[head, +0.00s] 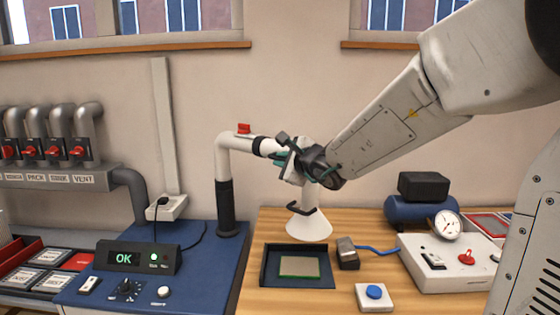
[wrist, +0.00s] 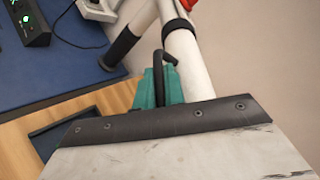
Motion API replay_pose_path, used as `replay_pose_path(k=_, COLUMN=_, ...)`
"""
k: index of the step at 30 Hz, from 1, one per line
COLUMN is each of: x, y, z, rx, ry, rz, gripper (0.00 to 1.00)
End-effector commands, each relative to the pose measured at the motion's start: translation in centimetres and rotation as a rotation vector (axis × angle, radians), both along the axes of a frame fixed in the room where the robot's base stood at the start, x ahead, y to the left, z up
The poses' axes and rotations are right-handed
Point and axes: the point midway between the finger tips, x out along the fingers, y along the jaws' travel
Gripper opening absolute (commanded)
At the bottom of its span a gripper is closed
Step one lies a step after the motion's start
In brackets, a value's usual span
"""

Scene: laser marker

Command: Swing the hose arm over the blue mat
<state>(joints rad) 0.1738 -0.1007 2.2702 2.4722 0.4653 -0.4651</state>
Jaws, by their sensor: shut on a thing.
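The hose arm (head: 236,145) is a white tube rising from a black sleeve on the blue bench top, then bending right. Its white cone nozzle (head: 309,227) hangs over the wooden top, behind the dark blue mat (head: 264,279), which has a raised rim and a green-edged square plate (head: 299,267) on it. My gripper (head: 283,157) is shut on the hose arm near its outer joint; the exact hold is partly hidden. The wrist view shows my teal fingers (wrist: 160,87) beside the white tube (wrist: 188,58) and a dark hooked part. The mat's corner (wrist: 60,135) also shows there.
A grey block (head: 347,253) with a blue cable, a blue button (head: 375,293) and a white gauge panel (head: 450,262) are right of the mat. Pipes with red valves (head: 53,150) line the far left.

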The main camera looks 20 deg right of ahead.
Motion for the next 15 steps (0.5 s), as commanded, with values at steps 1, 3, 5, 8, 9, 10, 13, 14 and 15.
replay_pose_path(k=1, x=-0.08, y=-0.03, z=-0.25, rx=-0.001, ry=0.005, rz=0.000, gripper=0.00)
replay_pose_path(k=3, x=-0.08, y=-0.05, z=-0.25, rx=-0.001, ry=0.005, rz=0.000, gripper=0.00)
replay_pose_path(k=5, x=-0.08, y=-0.07, z=-0.26, rx=-0.001, ry=0.005, rz=0.000, gripper=0.00)
replay_pose_path(k=8, x=-0.08, y=-0.08, z=-0.25, rx=-0.001, ry=0.005, rz=0.000, gripper=0.00)
replay_pose_path(k=9, x=-0.08, y=-0.09, z=-0.25, rx=-0.001, ry=0.005, rz=0.000, gripper=0.19)
replay_pose_path(k=10, x=-0.06, y=-0.10, z=-0.24, rx=-0.001, ry=0.005, rz=0.000, gripper=0.28)
replay_pose_path(k=13, x=-0.05, y=-0.10, z=-0.18, rx=0.000, ry=0.003, rz=-0.001, gripper=0.33)
replay_pose_path(k=14, x=-0.04, y=-0.10, z=-0.16, rx=0.000, ry=0.003, rz=-0.001, gripper=0.33)
replay_pose_path(k=15, x=-0.03, y=-0.10, z=-0.15, rx=0.000, ry=0.003, rz=-0.001, gripper=0.33)
